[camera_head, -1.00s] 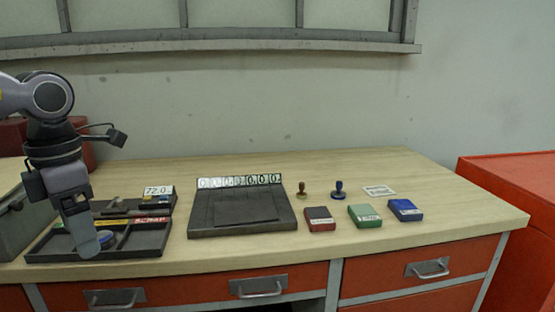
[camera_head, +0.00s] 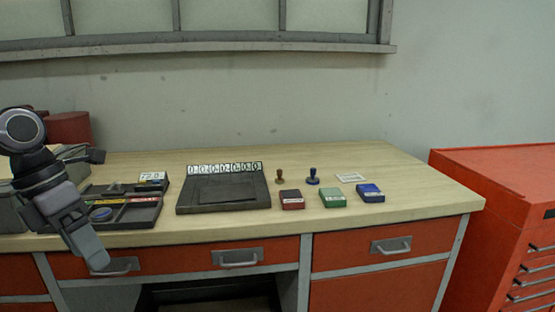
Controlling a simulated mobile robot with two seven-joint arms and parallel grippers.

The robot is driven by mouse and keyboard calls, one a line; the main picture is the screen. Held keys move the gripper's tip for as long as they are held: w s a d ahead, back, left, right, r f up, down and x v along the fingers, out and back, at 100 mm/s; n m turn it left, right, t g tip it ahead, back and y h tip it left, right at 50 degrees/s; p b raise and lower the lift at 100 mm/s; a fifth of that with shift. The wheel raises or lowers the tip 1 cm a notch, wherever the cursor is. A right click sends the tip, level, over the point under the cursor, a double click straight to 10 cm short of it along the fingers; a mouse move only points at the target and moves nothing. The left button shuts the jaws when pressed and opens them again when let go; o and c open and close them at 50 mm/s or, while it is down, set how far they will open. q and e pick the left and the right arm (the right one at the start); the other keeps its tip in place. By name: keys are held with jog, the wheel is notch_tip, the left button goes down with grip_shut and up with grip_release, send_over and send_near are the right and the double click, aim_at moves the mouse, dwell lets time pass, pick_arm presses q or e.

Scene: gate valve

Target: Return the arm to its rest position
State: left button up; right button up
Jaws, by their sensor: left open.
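My left arm comes in from the left edge. Its gripper (camera_head: 88,240) points down in front of the bench's front edge, at the left drawer's height in the picture. The jaws are open, and I see nothing held in them. The gripper overlaps the left end of a black tray (camera_head: 142,213) in the picture. My right gripper is not in view.
A wooden-topped bench (camera_head: 300,228) with red drawers holds a dark scale-like device (camera_head: 223,192), red (camera_head: 291,199), green (camera_head: 332,197) and blue (camera_head: 370,192) boxes, and two stamps (camera_head: 313,176). A red tool cabinet (camera_head: 490,180) stands at right. The bench's right end is clear.

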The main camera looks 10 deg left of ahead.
pick_arm(q)
notch_tip(320, 180, down, 22)
jog(key=s+r+n+t+h+p, duration=0.15)
jog(key=n+t+h, duration=0.25)
jog(key=n+t, duration=1.35)
jog(key=s+d+f+n+g+y, duration=0.2)
jog(key=s+d+f+n, duration=0.3)
jog(key=n, duration=0.5)
jog(key=s+d+f+n+g+y, duration=0.3)
jog(key=s+d+f+n+g, duration=0.2)
jog(key=d+f+n, duration=0.5)
jog(key=shift+s+d+f+n, duration=0.25)
jog(key=shift+s+d+n, duration=0.05)
jog(key=shift+n, duration=0.25)
jog(key=shift+g, duration=0.25)
